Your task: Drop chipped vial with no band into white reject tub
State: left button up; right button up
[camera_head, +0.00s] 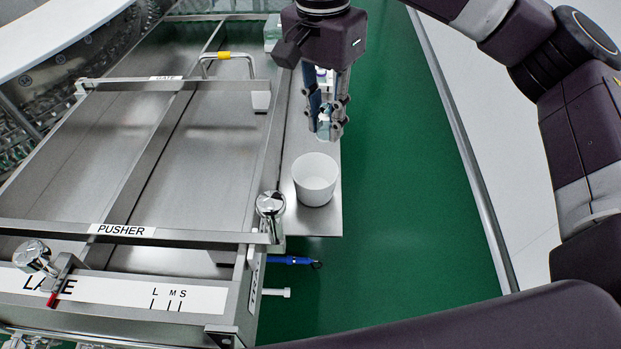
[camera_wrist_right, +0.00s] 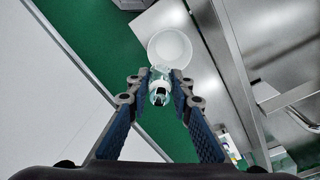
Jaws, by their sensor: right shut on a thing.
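My right gripper (camera_head: 327,134) points down in the head view and is shut on a small clear glass vial (camera_wrist_right: 159,87). The vial sits between the fingertips in the right wrist view, and part of it shows between the fingers in the head view (camera_head: 323,124). I see no coloured band on it; a chip cannot be made out. The white reject tub (camera_head: 315,183) stands upright on a narrow metal shelf, just in front of and below the gripper. It also shows beyond the vial in the right wrist view (camera_wrist_right: 170,46). My left gripper is not in view.
The metal shelf (camera_head: 323,220) runs beside the steel lane frame, with its "PUSHER" bar (camera_head: 170,235). A knob (camera_head: 270,204) stands left of the tub. Green floor (camera_head: 400,200) lies clear to the right.

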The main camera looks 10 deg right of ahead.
aim_at(326, 141)
jog(key=shift+s+f, duration=0.1)
jog(key=shift+f, duration=0.4)
notch_tip(326, 141, down, 4)
jog(key=b, duration=0.2)
jog(key=shift+d+f+b, duration=0.1)
jog(key=shift+f+b, duration=0.1)
jog(key=shift+b, duration=0.2)
jog(key=o, duration=0.9)
jog(key=shift+r, duration=0.2)
jog(key=r, duration=1.1)
jog(key=shift+w+a+r, duration=0.3)
jog(key=shift+w, duration=0.05)
